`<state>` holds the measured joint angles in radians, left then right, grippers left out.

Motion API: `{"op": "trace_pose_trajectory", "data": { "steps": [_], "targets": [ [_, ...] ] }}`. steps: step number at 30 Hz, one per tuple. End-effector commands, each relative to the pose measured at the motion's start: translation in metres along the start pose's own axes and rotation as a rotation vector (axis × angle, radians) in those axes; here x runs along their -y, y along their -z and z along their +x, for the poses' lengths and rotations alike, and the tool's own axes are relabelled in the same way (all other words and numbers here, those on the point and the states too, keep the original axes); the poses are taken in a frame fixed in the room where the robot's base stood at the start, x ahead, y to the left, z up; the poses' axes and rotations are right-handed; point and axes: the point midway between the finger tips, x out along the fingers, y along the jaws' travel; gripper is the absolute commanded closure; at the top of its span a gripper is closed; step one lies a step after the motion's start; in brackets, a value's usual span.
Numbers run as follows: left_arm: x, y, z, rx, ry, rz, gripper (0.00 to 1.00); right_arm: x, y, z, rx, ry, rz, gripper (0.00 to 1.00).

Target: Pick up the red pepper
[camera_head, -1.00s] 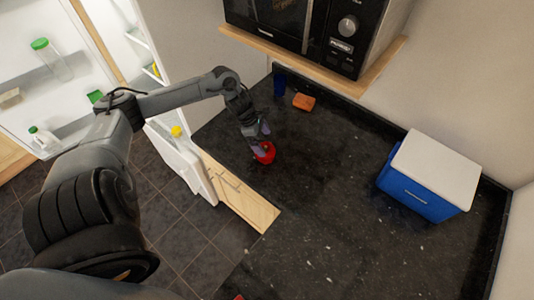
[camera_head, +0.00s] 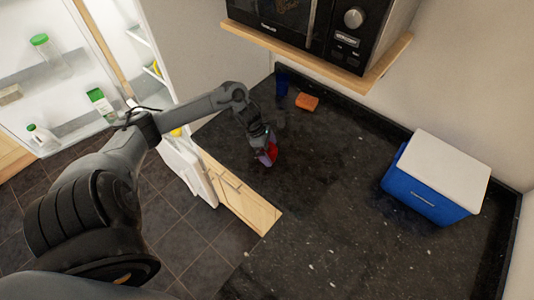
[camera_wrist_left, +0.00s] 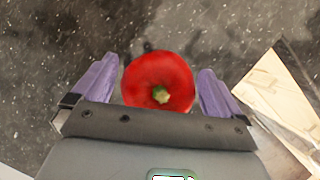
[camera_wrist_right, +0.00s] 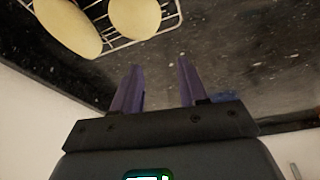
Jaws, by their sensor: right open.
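The red pepper (camera_head: 272,154) is on the dark countertop in the head view, partly hidden by my left gripper (camera_head: 266,153). In the left wrist view, the round red pepper (camera_wrist_left: 157,76) shows its green stem and lies between the two purple fingers of my left gripper (camera_wrist_left: 157,65). The fingers are spread wide on either side of the pepper, with narrow gaps seen beside it. My right gripper (camera_wrist_right: 158,80) is open and empty in the right wrist view; it is not visible in the head view.
A blue cooler with a white lid (camera_head: 432,183) stands on the right. An orange sponge (camera_head: 307,101) and a blue cup (camera_head: 281,85) are at the back, below the microwave (camera_head: 320,30). An open fridge (camera_head: 60,80) is at left. A wire rack (camera_wrist_right: 150,30) holds pale oval items.

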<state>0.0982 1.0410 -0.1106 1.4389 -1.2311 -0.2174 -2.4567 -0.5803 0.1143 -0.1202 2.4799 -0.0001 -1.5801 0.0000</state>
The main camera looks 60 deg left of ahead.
Motion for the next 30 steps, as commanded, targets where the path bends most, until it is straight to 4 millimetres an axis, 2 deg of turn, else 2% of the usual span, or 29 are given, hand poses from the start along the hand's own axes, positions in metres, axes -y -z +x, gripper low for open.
{"op": "trace_pose_trajectory", "data": {
  "steps": [1, 9, 22, 26, 30],
  "targets": [
    [0.0, 0.0, 0.0, 0.0, 0.0, 0.0, 0.06, 0.0, 0.0, 0.0, 0.0, 0.0, 0.0, 0.57],
    [0.0, 0.0, 0.0, 0.0, 0.0, 0.0, 0.46, -0.002, 0.0, 0.0, 0.0, -0.005, -0.006, 0.57],
    [0.0, -0.003, -0.008, 0.001, 0.0, -0.001, 0.46, -0.002, 0.001, -0.004, 0.001, -0.007, -0.009, 0.57],
    [0.0, -0.008, -0.02, 0.0, -0.002, 0.002, 0.46, -0.002, 0.003, -0.01, 0.001, -0.006, -0.007, 0.57],
    [0.0, -0.017, -0.042, 0.0, -0.002, 0.003, 0.46, -0.002, 0.006, -0.02, 0.0, -0.003, -0.004, 0.57]
  ]
}}
